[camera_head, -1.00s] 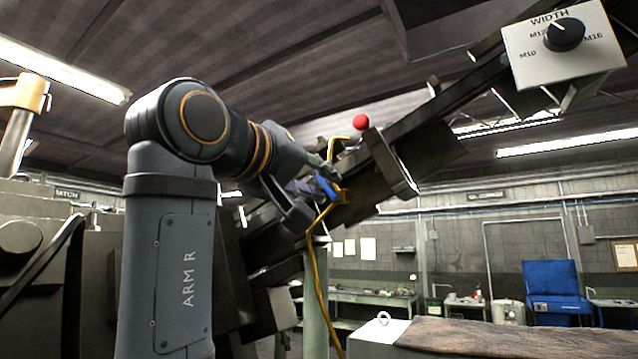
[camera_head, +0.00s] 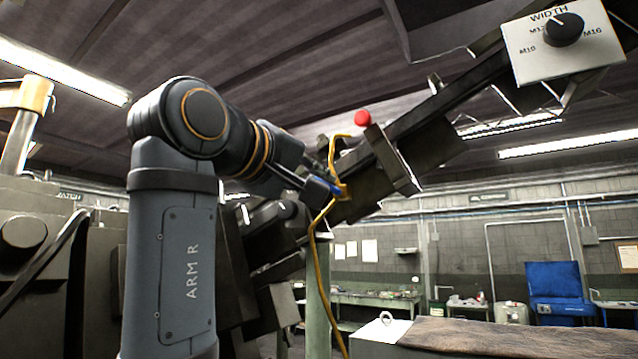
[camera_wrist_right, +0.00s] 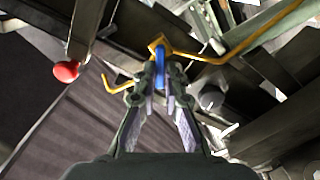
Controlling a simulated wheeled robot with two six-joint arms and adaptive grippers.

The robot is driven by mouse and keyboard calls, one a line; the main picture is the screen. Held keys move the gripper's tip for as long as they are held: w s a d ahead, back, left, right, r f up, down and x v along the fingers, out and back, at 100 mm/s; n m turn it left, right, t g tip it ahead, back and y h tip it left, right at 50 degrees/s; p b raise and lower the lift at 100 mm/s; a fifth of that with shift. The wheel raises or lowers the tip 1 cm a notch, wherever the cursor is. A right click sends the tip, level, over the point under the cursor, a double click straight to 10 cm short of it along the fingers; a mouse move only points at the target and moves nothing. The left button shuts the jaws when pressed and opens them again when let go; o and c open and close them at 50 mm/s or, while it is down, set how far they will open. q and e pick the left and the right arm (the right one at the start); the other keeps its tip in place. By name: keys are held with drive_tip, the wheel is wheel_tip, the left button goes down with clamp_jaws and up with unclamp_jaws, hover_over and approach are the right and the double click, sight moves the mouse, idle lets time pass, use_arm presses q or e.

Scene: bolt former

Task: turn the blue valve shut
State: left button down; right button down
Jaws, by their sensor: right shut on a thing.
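The blue valve handle (camera_wrist_right: 160,73) sits against a yellow valve body (camera_wrist_right: 160,44) on a yellow pipe in the right wrist view. My right gripper (camera_wrist_right: 161,82) is shut on the blue handle, with one finger on each side of it. In the head view the right gripper (camera_head: 327,187) is at the yellow pipe (camera_head: 318,258), beside the dark sloping rail. The blue handle is mostly hidden there behind the gripper. My left gripper is not in view.
A red ball knob (camera_head: 362,118) stands above and to the right of the gripper. The dark sloping rail (camera_head: 432,108) runs up right to a white WIDTH dial panel (camera_head: 565,50). A green post (camera_head: 317,295) stands below. A workbench (camera_head: 375,300) is in the background.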

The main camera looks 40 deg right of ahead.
drive_tip(key=shift+w+f+n+b, duration=0.15)
drive_tip(key=shift+n+b, duration=0.25)
drive_tip(key=shift+n, duration=0.75)
drive_tip(key=shift+s+f+n+b, duration=0.1)
drive_tip(key=shift+f+n+b, duration=0.25)
drive_tip(key=shift+n, duration=0.85)
drive_tip(key=shift+w+f+n+b, duration=0.1)
drive_tip(key=shift+n+b, duration=0.4)
drive_tip(key=shift+n, duration=0.65)
drive_tip(key=shift+a, duration=0.1)
drive_tip(key=c, duration=1.4)
unclamp_jaws()
drive_tip(key=shift+c, duration=0.2)
